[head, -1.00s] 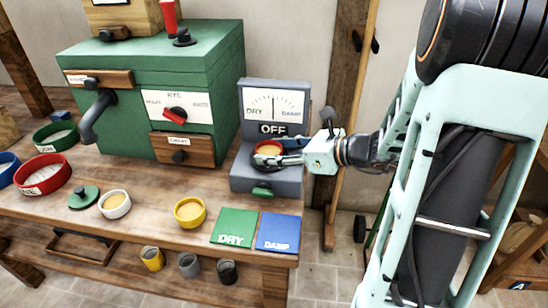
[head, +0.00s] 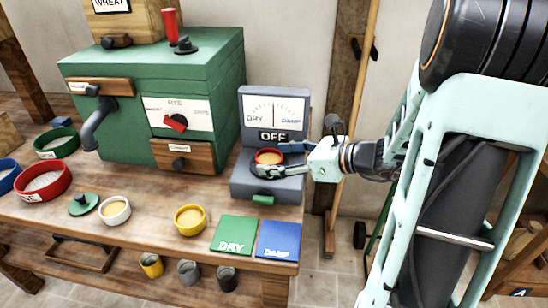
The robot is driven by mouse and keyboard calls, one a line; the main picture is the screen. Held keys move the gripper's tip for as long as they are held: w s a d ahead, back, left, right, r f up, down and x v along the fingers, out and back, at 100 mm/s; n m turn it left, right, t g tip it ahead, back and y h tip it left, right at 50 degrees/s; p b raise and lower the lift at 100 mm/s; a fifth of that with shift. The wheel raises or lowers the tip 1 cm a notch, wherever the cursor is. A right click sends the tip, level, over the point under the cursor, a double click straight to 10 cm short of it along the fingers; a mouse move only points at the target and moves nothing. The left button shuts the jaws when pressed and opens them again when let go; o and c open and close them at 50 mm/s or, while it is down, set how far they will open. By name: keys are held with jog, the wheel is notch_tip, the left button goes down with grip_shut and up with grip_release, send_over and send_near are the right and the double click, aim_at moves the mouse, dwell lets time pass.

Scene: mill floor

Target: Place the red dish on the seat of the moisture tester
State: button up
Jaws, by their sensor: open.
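The red dish (head: 269,157) holds tan contents and sits on the dark round seat of the moisture tester (head: 271,109). The tester is grey, with a dial marked DRY and DAMP and a sign reading OFF. My gripper (head: 268,162) reaches in from the right at the dish. Its fingers are open, with one on the far side and one on the near side of the dish. I cannot tell whether either finger touches it. The seat is partly hidden by the dish and the near finger.
A green DRY mat (head: 234,234) and a blue DAMP mat (head: 278,239) lie at the table's front right edge. A yellow dish (head: 189,219) and a white dish (head: 115,211) stand left of them. A large green mill (head: 155,95) stands left of the tester.

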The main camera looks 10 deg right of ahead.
jog(key=p+v, duration=0.2)
jog(key=v, duration=0.9)
